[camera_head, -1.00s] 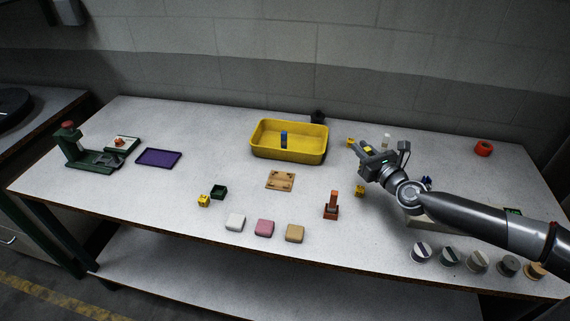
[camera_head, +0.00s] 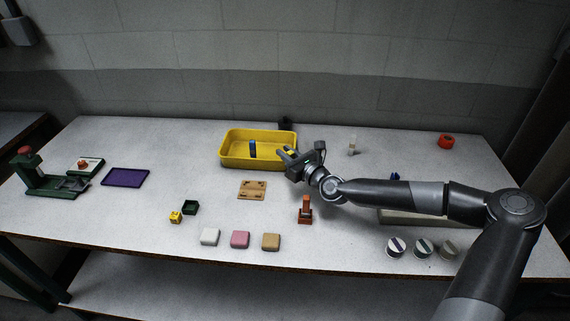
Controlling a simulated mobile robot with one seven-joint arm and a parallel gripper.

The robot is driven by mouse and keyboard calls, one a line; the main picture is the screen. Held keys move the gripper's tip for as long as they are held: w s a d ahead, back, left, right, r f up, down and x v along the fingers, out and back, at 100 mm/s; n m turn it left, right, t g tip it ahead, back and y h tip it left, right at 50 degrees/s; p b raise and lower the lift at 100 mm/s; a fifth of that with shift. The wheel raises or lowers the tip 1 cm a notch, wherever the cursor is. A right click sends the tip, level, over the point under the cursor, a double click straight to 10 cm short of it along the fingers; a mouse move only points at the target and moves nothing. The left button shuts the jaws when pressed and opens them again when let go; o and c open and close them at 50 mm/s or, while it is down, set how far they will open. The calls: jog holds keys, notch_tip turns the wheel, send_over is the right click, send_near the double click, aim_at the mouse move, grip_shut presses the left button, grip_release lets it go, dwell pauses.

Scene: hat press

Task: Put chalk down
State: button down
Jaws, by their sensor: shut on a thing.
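My gripper (camera_head: 284,155) is at the right end of the yellow tray (camera_head: 233,162), its fingers pointing left near the rim. It is shut on a small yellow piece (camera_head: 291,153), mostly hidden between the fingers. This may be the chalk, but it is too small to tell. I cannot tell whether the piece is over the tray's edge or beside it. A blue block (camera_head: 252,148) stands inside the tray.
A tan wooden board (camera_head: 252,190) lies in front of the tray. A brown stamp-like block (camera_head: 305,210) stands below my arm.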

aim_at(292, 153)
jog(key=shift+a+f, duration=0.2)
jog(key=shift+f, duration=1.95)
jog(key=shift+f, duration=0.1)
jog(key=c, duration=1.3)
grip_release()
jog(key=shift+s+d+r, duration=0.25)
jog(key=shift+s+d, duration=0.3)
jog(key=shift+s+d+r, duration=0.25)
jog(key=shift+s+d, duration=0.25)
jog(key=shift+d, duration=0.05)
notch_tip(292, 153, up, 6)
jog(key=shift+f, duration=0.2)
jog(key=shift+c, duration=0.2)
jog(key=shift+r, duration=0.35)
jog(key=shift+c, duration=1.1)
